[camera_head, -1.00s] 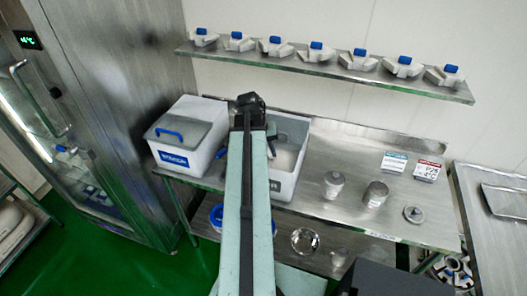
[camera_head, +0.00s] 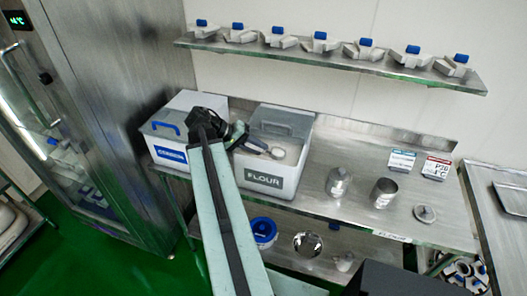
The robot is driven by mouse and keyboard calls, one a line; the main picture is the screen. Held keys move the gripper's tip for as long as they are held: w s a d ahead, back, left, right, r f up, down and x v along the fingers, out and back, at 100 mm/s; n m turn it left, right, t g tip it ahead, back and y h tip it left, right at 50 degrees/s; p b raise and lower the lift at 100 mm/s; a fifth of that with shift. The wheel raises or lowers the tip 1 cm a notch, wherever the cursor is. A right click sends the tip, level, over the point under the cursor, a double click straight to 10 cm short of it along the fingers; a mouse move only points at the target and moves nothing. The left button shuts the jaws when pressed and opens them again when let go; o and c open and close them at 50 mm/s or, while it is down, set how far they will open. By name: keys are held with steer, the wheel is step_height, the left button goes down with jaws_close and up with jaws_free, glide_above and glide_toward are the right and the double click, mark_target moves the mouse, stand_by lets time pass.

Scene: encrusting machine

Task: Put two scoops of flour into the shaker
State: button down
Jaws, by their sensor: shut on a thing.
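The white flour bin (camera_head: 263,182), labelled FLOUR, stands on the steel table with its top open and pale flour (camera_head: 290,158) inside. My gripper (camera_head: 238,136) is at the left rim of the bin, shut on a scoop (camera_head: 262,147). The scoop reaches to the right over the flour; whether it touches the flour or carries any I cannot tell. Right of the bin stand a metal vessel with a narrowed top (camera_head: 338,183) and a metal cylinder (camera_head: 384,193). A round metal lid (camera_head: 425,213) lies beside the cylinder. Which vessel is the shaker is not clear.
A lidded white bin (camera_head: 165,157) with a blue handle stands left of the flour bin. Two small sign cards (camera_head: 402,160) stand at the table's back. A wall shelf (camera_head: 330,60) holds several blue-topped parts. The table's middle right is mostly clear.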

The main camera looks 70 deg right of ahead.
steer(key=shift+w+a+r+g+h+b, duration=0.15)
steer(key=shift+w+a+g+h+b, duration=0.25)
steer(key=shift+w+g+b, duration=0.2)
step_height(320, 180, up, 3)
steer(key=shift+f+p, duration=0.1)
steer(key=shift+p, duration=0.95)
steer(key=shift+g+h, duration=0.4)
steer(key=shift+g, duration=0.3)
steer(key=shift+w+a+r+p, duration=0.2)
steer(key=shift+r+p, duration=0.7)
steer(key=shift+r, duration=0.4)
steer(key=shift+w+a+r+p, duration=0.1)
steer(key=shift+w+r+p, duration=0.1)
steer(key=shift+r+p, duration=0.9)
steer(key=shift+w+a+r+p, duration=0.15)
steer(key=shift+r+p, duration=0.55)
steer(key=shift+r, duration=0.8)
